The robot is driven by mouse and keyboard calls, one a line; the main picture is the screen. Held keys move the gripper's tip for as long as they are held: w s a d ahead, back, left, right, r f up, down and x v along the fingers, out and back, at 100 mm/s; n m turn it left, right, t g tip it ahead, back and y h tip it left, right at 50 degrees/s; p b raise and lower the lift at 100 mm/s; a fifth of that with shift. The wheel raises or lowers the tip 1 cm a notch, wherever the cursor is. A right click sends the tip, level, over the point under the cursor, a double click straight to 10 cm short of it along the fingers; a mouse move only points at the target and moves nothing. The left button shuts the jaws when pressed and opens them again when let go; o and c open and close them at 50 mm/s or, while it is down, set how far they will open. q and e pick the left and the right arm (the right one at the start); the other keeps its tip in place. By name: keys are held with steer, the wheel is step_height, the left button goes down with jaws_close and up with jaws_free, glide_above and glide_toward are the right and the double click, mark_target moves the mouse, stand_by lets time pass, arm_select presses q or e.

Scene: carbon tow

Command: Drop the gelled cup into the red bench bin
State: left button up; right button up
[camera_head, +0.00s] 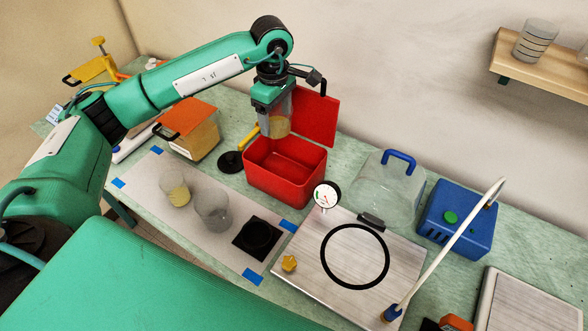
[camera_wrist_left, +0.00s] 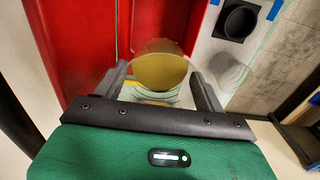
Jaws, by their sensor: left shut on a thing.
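My left gripper (camera_head: 273,112) is shut on a clear cup with a yellowish layer at its bottom, the gelled cup (camera_head: 280,124). It holds the cup above the open red bench bin (camera_head: 285,187), near the raised red lid. In the left wrist view the cup (camera_wrist_left: 160,72) sits between the two fingers (camera_wrist_left: 158,92), with red bin surfaces behind it. The bin's inside looks empty in the head view, though part is hidden. My right gripper is not in view.
A cup with yellow contents (camera_head: 176,190) and a clear cup (camera_head: 212,212) stand on the taped mat left of the bin. A black square holder (camera_head: 258,237) lies nearby. A dial gauge (camera_head: 326,195) and metal plate (camera_head: 316,262) are to the right. An orange-lidded box (camera_head: 192,133) stands left.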

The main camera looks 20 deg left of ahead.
arm_select(q)
step_height(320, 180, down, 4)
steer(key=shift+f+b, duration=0.1)
steer(key=shift+b, duration=0.5)
steer(key=shift+f, duration=0.6)
steer(key=o, duration=1.1)
steer(key=shift+r+b, duration=0.35)
steer(key=shift+r, duration=0.15)
step_height(320, 180, up, 13)
steer(key=b, duration=0.3)
